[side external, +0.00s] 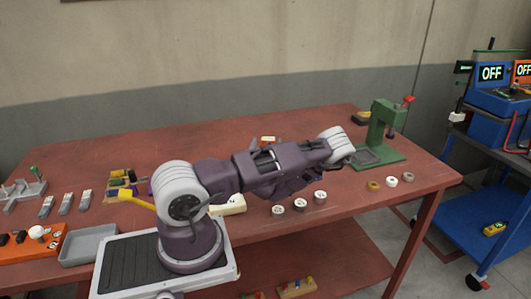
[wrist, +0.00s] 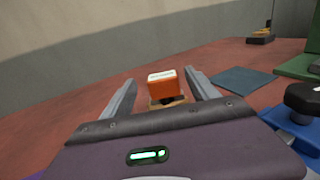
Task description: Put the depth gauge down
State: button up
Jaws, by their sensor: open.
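An orange block with a white, labelled top (wrist: 164,85) sits on a tan base between my fingers in the wrist view; it may be the depth gauge, but I cannot tell for sure. My gripper (wrist: 160,92) is open, with a finger on each side of the block and visible gaps. In the side view a small orange and white thing (side external: 268,139), likely the same block, shows just behind my arm. My gripper is mostly hidden there by my own arm links. Whether the block rests on the red table (side external: 120,160) is not clear.
A green press (side external: 383,135) stands at the right end. A flat dark square (wrist: 243,80) lies right of my fingers. A blue thing with a black knob (wrist: 305,105) is close on the right. Several small round parts (side external: 300,203) lie in front of my arm.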

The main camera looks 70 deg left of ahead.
jog(key=v, duration=0.7)
jog(key=shift+d+r, duration=0.1)
jog(key=shift+d, duration=0.05)
jog(key=shift+s+d+r, duration=0.15)
jog(key=shift+d+r, duration=0.05)
jog(key=shift+r, duration=0.15)
jog(key=s+d+r+n+g+y, duration=0.25)
jog(key=s+r+n+g, duration=0.35)
jog(key=r+n+g, duration=0.5)
jog(key=s+d+r+n+g+h, duration=0.3)
jog(key=s+d+n+h, duration=0.2)
jog(key=s+d+n, duration=0.15)
jog(key=s+d+n+t+h, duration=0.1)
jog(key=d+n+t+h, duration=0.4)
jog(key=d+h, duration=0.7)
jog(key=w+d+r+t+h, duration=0.1)
jog(key=d+r+t, duration=0.2)
jog(key=d, duration=0.5)
jog(key=w+d+r+t+h, duration=0.1)
jog(key=d+r+t, duration=0.2)
jog(key=d, duration=0.6)
jog(key=shift+w+r+t, duration=0.15)
jog(key=shift+r+t, duration=0.2)
jog(key=shift+t, duration=0.45)
